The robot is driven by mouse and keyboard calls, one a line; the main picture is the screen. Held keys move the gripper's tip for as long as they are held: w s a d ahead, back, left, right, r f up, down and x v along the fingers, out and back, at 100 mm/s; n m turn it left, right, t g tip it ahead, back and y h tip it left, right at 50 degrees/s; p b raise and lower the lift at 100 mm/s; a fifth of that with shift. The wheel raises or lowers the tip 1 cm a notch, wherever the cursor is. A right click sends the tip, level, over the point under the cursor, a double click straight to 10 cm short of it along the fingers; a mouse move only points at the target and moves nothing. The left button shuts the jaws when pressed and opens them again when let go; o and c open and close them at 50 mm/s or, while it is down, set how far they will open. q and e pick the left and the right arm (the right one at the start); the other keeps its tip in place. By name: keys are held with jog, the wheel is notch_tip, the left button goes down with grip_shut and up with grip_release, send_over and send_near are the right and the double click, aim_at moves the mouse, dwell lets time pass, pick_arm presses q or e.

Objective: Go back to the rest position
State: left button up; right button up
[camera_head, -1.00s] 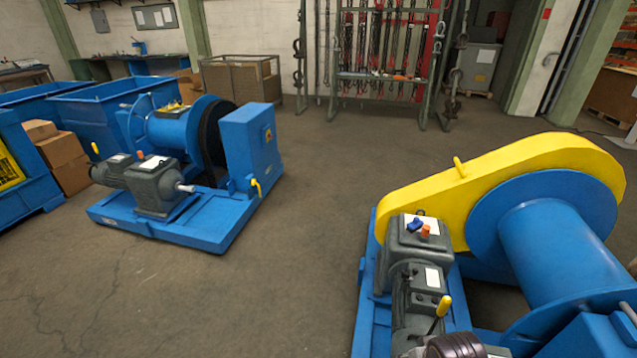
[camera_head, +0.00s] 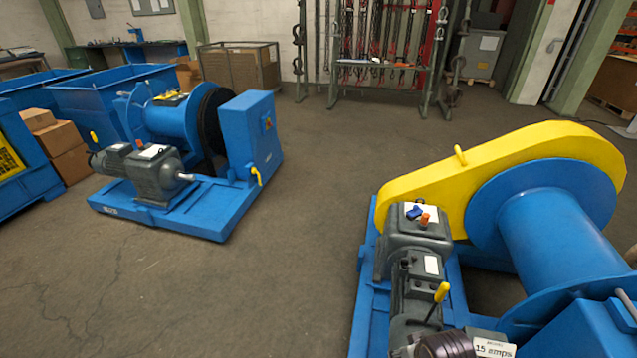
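Neither of my grippers shows in the head view, and no arm link of mine is clearly seen. On the right stands a blue winch drum (camera_head: 553,235) with a yellow chain guard (camera_head: 480,175) over its drive. A grey gear motor (camera_head: 418,243) sits in front of the guard on a blue base (camera_head: 370,290). A yellow-handled lever (camera_head: 440,294) stands on the motor side.
A second blue winch (camera_head: 207,212) with a grey motor (camera_head: 155,178) stands at left. Cardboard boxes (camera_head: 62,155) and blue bins (camera_head: 115,90) lie beyond it. A rack of hanging chains (camera_head: 380,65) and a wire crate (camera_head: 240,68) stand at the back. The floor between the winches is clear.

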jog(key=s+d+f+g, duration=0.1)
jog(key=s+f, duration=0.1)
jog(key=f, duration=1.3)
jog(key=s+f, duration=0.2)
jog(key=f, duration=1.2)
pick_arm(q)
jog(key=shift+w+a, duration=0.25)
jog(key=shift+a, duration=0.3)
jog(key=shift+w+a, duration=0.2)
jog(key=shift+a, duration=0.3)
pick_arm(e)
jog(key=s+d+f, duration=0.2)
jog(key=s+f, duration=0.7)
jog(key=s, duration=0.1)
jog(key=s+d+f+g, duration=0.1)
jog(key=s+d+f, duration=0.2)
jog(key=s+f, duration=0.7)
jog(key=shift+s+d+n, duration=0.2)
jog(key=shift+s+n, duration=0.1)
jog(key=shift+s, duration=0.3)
